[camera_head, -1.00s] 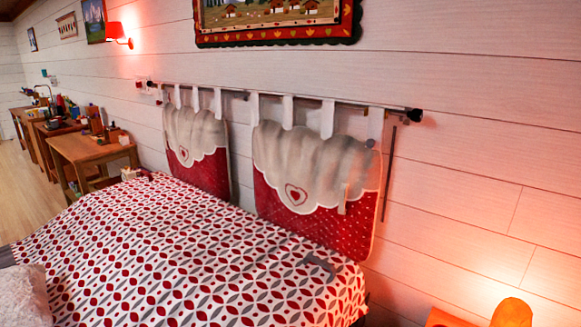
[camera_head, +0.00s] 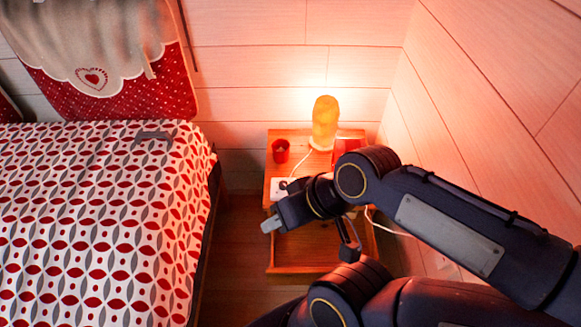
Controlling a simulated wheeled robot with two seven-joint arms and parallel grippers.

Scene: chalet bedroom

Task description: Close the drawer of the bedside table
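The wooden bedside table (camera_head: 287,136) stands against the wall, right of the bed. Its drawer (camera_head: 288,269) appears pulled out toward me, with the inside partly visible below the tabletop. My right arm crosses in front of the table and hides part of the tabletop and drawer. My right gripper (camera_head: 271,225) points left, over the left side of the drawer area. Its fingertips look close together, but I cannot tell whether they are shut. I see nothing held in it, and contact with the drawer cannot be told. My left gripper is not in view.
A glowing lamp (camera_head: 325,121), a red cup (camera_head: 281,151) and a white item (camera_head: 279,188) are on the table, with a red object (camera_head: 346,146) beside the lamp. The bed (camera_head: 100,220) fills the left. A narrow floor strip (camera_head: 236,255) separates bed and table.

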